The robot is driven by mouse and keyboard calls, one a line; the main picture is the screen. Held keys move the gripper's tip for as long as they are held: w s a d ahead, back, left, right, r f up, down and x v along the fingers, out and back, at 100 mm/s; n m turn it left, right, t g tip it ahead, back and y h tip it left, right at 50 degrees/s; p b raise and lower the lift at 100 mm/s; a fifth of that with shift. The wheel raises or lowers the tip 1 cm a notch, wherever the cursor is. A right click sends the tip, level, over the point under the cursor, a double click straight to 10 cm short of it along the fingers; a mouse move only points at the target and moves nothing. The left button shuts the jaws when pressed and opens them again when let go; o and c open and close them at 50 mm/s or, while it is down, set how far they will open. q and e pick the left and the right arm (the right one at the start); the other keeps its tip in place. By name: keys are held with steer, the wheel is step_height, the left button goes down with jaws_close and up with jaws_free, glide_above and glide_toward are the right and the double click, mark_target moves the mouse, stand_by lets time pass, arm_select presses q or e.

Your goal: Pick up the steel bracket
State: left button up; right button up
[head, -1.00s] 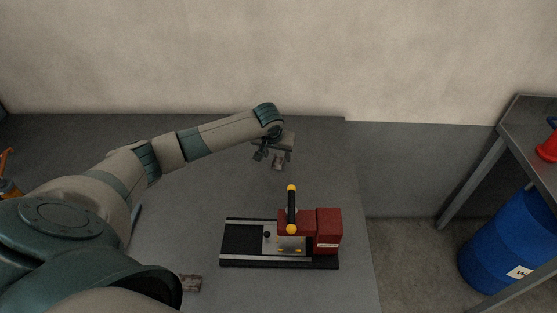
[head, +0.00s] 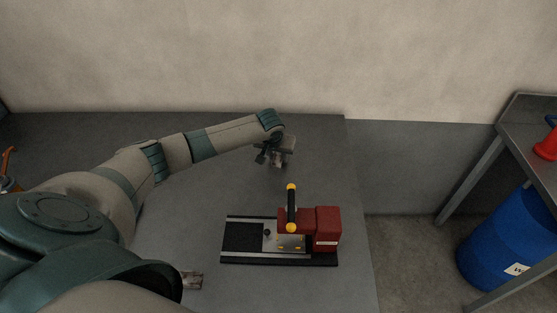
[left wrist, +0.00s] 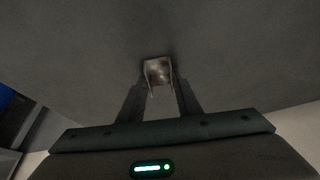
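The steel bracket (head: 277,162) is a small grey-brown metal piece on the table's far part, partly hidden by my left gripper (head: 271,158). In the left wrist view the bracket (left wrist: 158,71) lies at and between the fingertips of my left gripper (left wrist: 160,88). The fingers are spread on either side of it. Whether they touch it is hard to tell in the dark picture. My right gripper is not in view.
A red and black machine with a yellow-ended handle (head: 323,228) stands on the grey table (head: 200,235) in front of my left gripper. A small metal piece (head: 192,281) lies near my arm. A blue barrel (head: 508,242) stands under a bench at right.

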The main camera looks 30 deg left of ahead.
mark_target(279, 164)
arm_select(q)
steer(key=shift+c, duration=1.2)
steer(key=shift+r, duration=0.1)
steer(key=shift+r+b, duration=0.4)
steer(key=shift+r, duration=0.1)
steer(key=r, duration=0.1)
steer(key=r+b, duration=0.1)
steer(key=r, duration=0.1)
steer(key=shift+s+d, duration=0.2)
steer(key=shift+d, duration=0.1)
steer(key=s+d+r+b, duration=0.3)
steer(key=s+d+r, duration=0.4)
steer(key=shift+s+d, duration=0.35)
steer(key=shift+s, duration=0.05)
steer(key=shift+f, duration=0.1)
